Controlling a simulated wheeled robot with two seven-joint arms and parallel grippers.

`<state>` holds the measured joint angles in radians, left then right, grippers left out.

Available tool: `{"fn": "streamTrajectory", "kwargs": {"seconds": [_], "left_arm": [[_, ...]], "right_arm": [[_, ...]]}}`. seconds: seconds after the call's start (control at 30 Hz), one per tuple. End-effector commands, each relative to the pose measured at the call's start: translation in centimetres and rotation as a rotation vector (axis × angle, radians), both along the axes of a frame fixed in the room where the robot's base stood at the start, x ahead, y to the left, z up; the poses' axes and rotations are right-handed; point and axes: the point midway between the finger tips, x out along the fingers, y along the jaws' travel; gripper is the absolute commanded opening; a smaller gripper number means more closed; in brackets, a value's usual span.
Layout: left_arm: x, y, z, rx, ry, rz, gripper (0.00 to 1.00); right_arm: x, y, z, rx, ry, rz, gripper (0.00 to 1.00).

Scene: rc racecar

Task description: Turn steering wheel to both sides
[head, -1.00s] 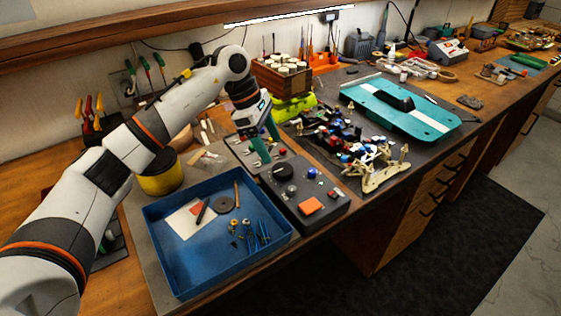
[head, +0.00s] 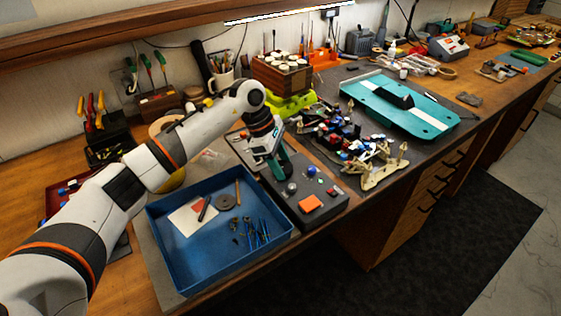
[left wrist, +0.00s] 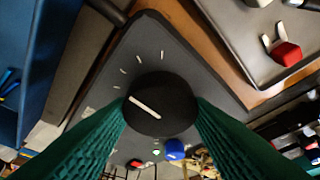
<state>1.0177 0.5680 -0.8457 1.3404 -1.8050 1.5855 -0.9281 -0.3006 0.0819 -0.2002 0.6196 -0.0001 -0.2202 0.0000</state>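The steering wheel looks to be the round black knob (left wrist: 162,104) on the grey control box (head: 314,212). A white pointer line on the knob slants toward its upper left in the left wrist view. My right gripper is in neither view.
A blue tray (head: 168,250) with small parts stands left of the box. A red-orange button (head: 311,203) is on the box. A car chassis (head: 384,178) with electronics and a teal car body (head: 420,122) lie to the right. A wooden bottle rack (head: 283,77) stands behind.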

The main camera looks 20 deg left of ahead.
Motion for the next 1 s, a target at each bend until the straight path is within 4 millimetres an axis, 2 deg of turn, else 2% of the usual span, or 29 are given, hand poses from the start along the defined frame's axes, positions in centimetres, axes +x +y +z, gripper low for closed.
{"fn": "streamTrajectory", "kwargs": {"seconds": [0.07,0.27,0.47,0.8,1.0], "left_arm": [[0.0,0.0,0.0,0.000,-0.001,0.000,0.23],[0.0,0.0,-0.1,0.000,-0.001,-0.014,0.23],[0.1,0.0,-0.3,0.001,-0.002,-0.090,0.23],[0.3,0.0,-0.3,0.000,-0.004,-0.351,0.23],[0.4,-0.1,-0.2,0.000,-0.003,-0.509,0.23]], "right_arm": [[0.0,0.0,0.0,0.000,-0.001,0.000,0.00],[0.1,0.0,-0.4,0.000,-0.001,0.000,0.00],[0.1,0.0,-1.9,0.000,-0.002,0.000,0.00],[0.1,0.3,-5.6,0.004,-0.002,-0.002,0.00],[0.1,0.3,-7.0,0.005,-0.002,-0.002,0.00]]}}
